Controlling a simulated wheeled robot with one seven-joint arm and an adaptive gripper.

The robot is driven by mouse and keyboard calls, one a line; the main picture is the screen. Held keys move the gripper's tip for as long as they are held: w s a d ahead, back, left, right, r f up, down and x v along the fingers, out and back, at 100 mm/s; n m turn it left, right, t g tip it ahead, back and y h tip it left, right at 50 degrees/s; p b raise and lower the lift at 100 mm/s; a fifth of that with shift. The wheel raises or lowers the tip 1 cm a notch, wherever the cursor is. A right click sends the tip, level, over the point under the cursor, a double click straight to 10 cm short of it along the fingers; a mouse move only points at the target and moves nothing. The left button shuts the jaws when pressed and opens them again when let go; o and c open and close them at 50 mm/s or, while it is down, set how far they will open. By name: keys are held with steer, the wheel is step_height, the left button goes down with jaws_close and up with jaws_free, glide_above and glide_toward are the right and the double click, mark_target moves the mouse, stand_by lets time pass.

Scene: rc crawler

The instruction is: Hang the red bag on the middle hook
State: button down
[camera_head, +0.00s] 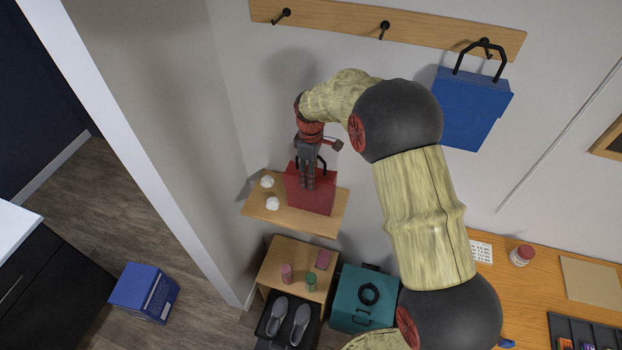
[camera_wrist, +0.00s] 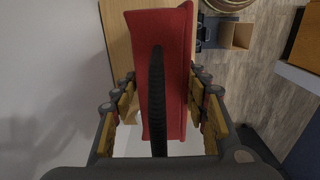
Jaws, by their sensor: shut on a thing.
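The red bag (camera_head: 318,195) is upright at the small wooden shelf (camera_head: 258,219); I cannot tell whether its base touches the board. My gripper (camera_head: 307,184) points down over it, fingers shut on the bag. In the wrist view, the red bag (camera_wrist: 178,60) with its dark handle (camera_wrist: 157,95) lies between the two fingers of my gripper (camera_wrist: 163,110). The middle hook (camera_head: 384,29) is dark and empty, on the wooden rail (camera_head: 335,19) above. The left hook (camera_head: 282,16) is empty too. The right hook (camera_head: 487,44) holds a blue bag (camera_head: 470,105) by its black handle.
Two white balls (camera_head: 270,203) lie on the shelf, left of the bag. Below stand a wooden cubby (camera_head: 275,262) with small jars, shoes (camera_head: 288,322) and a teal case (camera_head: 352,310). A desk (camera_head: 500,282) is at right. A blue box (camera_head: 144,293) is on the floor.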

steer(key=shift+f, duration=1.25)
steer(key=shift+f, duration=0.15)
steer(key=c, duration=1)
jaws_free()
steer(key=shift+f, duration=0.1)
steer(key=shift+p, duration=0.3)
